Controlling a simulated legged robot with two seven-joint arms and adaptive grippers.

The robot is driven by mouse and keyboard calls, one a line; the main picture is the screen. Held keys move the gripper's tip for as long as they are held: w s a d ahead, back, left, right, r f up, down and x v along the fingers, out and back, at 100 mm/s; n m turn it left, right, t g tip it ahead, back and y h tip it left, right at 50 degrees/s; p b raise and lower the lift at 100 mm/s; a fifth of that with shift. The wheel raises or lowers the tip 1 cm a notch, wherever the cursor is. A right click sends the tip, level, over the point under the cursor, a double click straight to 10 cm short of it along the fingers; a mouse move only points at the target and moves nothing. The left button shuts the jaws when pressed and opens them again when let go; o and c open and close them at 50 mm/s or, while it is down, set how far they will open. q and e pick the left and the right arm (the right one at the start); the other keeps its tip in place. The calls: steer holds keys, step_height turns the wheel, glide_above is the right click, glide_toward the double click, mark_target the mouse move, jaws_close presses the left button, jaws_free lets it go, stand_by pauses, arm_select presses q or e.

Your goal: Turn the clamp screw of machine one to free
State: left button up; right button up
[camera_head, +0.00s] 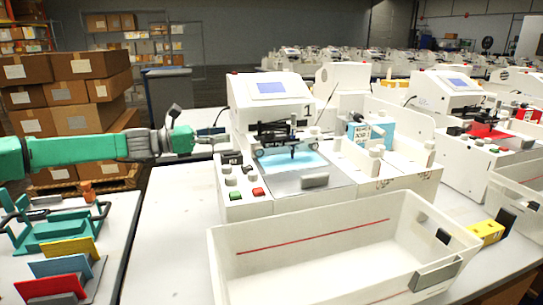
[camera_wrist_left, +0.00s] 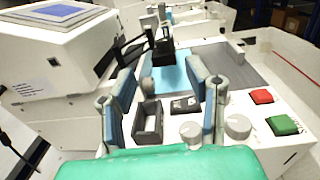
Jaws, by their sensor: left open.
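Machine one (camera_head: 270,92) is the white plotter with a blue screen and a "1" on its side. Its black pen carriage (camera_head: 292,150) stands over a light blue sheet (camera_head: 300,162); the carriage also shows in the left wrist view (camera_wrist_left: 163,50). The clamp screw is too small to tell apart from the carriage parts. My left gripper (camera_head: 212,139) is beside the machine's left side, above its control panel, apart from the carriage. In the left wrist view its two fingers (camera_wrist_left: 160,92) are spread with nothing held between them. My right gripper is not in view.
Grey knobs (camera_wrist_left: 237,126), a green button (camera_head: 236,196) and a red button (camera_head: 258,191) are on the panel below my left gripper. A white bin (camera_head: 340,272) stands in front. A green stand (camera_head: 58,232) and coloured plates (camera_head: 68,248) are on the left table.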

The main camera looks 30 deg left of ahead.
mark_target(270, 132)
arm_select(q)
steer(key=shift+d+f+b, duration=0.1)
steer(key=shift+f+b, duration=0.35)
steer(key=shift+f, duration=0.4)
steer(key=shift+w+d, duration=0.2)
steer(key=shift+w, duration=0.1)
steer(key=b+x, duration=0.3)
steer(key=x, duration=0.8)
steer(key=shift+w+d, duration=0.25)
steer(key=shift+w, duration=0.1)
steer(key=shift+w+d+r, duration=0.1)
steer(key=shift+w+d, duration=0.25)
steer(key=shift+w, duration=0.15)
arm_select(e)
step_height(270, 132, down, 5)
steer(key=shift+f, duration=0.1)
arm_select(q)
jaws_close()
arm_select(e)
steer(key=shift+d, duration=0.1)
